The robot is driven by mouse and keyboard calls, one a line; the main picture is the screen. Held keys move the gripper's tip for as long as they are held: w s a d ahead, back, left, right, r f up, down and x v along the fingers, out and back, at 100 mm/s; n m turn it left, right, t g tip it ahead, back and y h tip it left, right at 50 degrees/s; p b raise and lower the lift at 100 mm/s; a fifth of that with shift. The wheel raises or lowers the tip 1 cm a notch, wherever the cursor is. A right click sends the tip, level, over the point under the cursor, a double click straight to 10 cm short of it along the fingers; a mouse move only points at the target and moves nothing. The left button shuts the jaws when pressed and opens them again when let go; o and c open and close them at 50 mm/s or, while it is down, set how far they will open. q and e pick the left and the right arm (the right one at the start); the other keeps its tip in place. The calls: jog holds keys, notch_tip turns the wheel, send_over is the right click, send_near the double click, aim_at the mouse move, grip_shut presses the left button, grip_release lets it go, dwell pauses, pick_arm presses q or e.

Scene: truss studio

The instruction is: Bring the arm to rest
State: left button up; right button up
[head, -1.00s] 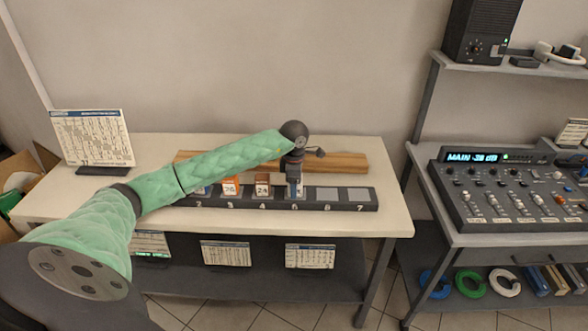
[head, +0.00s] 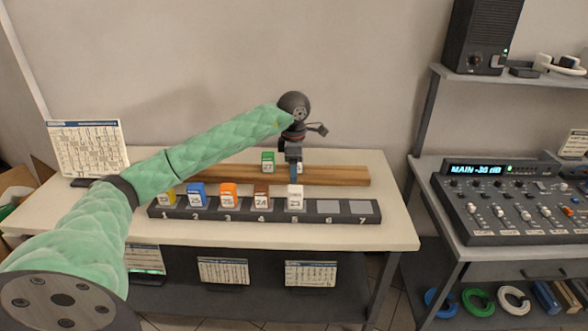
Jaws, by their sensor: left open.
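My left arm comes in from the left in a green padded sleeve. Its gripper (head: 295,172) points down above the table, just behind the white block in slot 5; it is open and I see nothing held in it. My right gripper is not in view. The dark numbered rack (head: 343,217) holds a yellow block (head: 167,197) in slot 1, a blue block (head: 196,195) in 2, an orange block (head: 229,196) in 3, a brown block (head: 261,197) in 4 and a white block (head: 296,198) in 5. Slots 6 and 7 are empty.
A wooden rail (head: 340,175) runs behind the rack, with a green block (head: 268,161) on it. Another block there is partly hidden by the gripper. A chart stand (head: 88,150) is at the left. A mixer desk (head: 520,205) stands to the right. The table's right end is clear.

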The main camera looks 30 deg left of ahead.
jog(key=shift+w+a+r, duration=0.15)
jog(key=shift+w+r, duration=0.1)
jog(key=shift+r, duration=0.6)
